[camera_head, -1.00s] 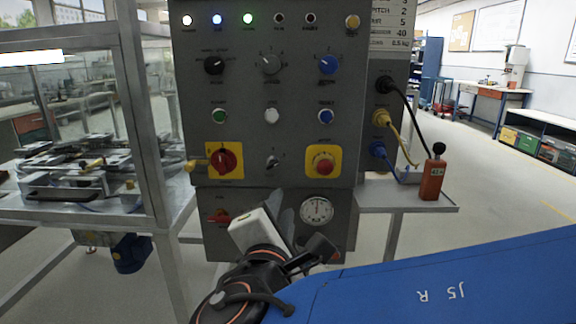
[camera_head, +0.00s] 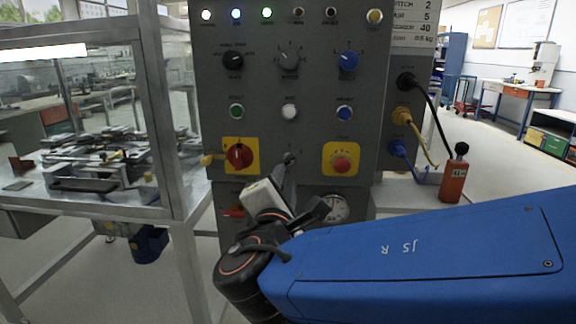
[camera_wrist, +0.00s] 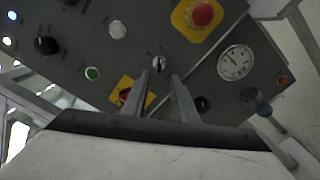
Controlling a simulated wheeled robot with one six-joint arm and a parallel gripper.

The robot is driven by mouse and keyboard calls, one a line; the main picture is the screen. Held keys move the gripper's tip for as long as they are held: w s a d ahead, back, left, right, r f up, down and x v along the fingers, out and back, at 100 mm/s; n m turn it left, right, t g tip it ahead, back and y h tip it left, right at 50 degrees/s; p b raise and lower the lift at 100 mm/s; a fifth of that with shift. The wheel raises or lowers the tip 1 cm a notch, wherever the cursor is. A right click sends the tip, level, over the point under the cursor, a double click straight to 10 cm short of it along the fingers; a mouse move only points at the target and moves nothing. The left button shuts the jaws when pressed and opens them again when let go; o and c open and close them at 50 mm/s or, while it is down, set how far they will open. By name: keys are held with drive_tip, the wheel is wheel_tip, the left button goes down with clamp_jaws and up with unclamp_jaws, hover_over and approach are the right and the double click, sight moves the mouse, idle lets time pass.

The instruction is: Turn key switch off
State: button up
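The key switch (camera_head: 290,157) is a small silver switch on the grey control panel (camera_head: 300,88), between the red-and-yellow rotary switch and the emergency stop. In the wrist view the key switch (camera_wrist: 158,63) shows just beyond my fingertips, nearer the left one. My gripper (camera_wrist: 164,76) is open, with a narrow gap between its two grey fingers and nothing held. In the head view my gripper (camera_head: 285,172) points up at the panel just below the key switch. Whether the fingers touch the switch is not clear, and its exact angle is too small to read.
The red rotary switch (camera_head: 239,156) is left of the key switch, and the red emergency stop (camera_head: 341,162) is right. A pressure gauge (camera_head: 335,208) is below, partly hidden by my gripper. A metal-framed bench (camera_head: 150,110) stands left. Cables (camera_head: 425,100) hang on the right.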

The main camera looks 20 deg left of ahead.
sight(288, 163)
drive_tip(key=x, duration=0.9)
clamp_jaws()
